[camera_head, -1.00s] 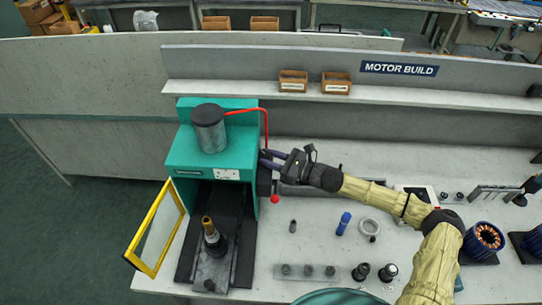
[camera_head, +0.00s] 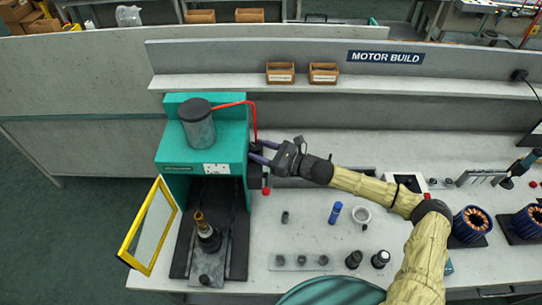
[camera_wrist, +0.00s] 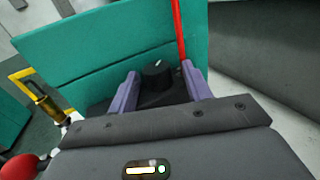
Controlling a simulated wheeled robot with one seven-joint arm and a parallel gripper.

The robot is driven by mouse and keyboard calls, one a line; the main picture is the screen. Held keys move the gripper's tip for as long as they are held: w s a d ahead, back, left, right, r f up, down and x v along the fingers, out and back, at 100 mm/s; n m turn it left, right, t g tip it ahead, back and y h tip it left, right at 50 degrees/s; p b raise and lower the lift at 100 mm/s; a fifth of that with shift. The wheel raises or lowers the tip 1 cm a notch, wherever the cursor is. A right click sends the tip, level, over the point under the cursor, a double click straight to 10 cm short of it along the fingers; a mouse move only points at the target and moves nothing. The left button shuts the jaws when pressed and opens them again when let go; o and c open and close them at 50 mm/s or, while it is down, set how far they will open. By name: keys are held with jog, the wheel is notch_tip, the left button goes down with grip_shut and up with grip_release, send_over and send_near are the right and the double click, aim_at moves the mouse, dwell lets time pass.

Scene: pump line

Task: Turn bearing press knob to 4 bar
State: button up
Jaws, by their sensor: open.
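The bearing press (camera_head: 228,143) is a teal frame with a dark cylinder on top, at the left of the bench. Its knob (camera_wrist: 156,74) is a black dial with a white mark, low on the press's side panel in the wrist view. My gripper (camera_head: 258,151) is at the right side of the press, and its fingers point at that side. In the wrist view my gripper (camera_wrist: 160,88) is open, with one purple finger on each side of the knob. I cannot tell whether either finger touches it. The head view does not show the knob clearly.
A red hose (camera_head: 254,118) runs down beside my gripper. A red ball (camera_head: 266,191) is just below it. The yellow-framed guard (camera_head: 150,226) stands open at the left. A blue bottle (camera_head: 335,213), a white ring (camera_head: 361,215) and dark parts lie on the bench.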

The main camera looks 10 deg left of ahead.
jog(key=shift+s+a+f+n+g, duration=0.15)
jog(key=shift+n+g, duration=0.15)
jog(key=shift+g, duration=0.2)
jog(key=shift+g+b, duration=0.3)
jog(key=shift+b, duration=0.05)
jog(key=shift+w+n+g+b, duration=0.15)
jog(key=shift+n+g+b, duration=0.15)
jog(key=shift+n+g, duration=0.35)
jog(key=shift+w+n+g+b, duration=0.2)
jog(key=shift+n+g, duration=0.25)
jog(key=shift+g, duration=0.3)
jog(key=shift+d, duration=0.4)
jog(key=w+d+b, duration=0.1)
jog(key=d+b, duration=0.5)
jog(key=d, duration=1)
jog(key=s+d+f+n+g+h+b, duration=0.2)
jog(key=s+f+n+h+b, duration=0.1)
jog(key=s+f+n+h, duration=0.8)
jog(key=s+d+r+n+t+h+b, duration=0.1)
jog(key=s+d+r+n+h, duration=0.1)
jog(key=d, duration=0.5)
jog(key=shift+s+d+r+t+h, duration=0.4)
jog(key=shift+s+r+h, duration=0.4)
jog(key=shift+s+h, duration=0.35)
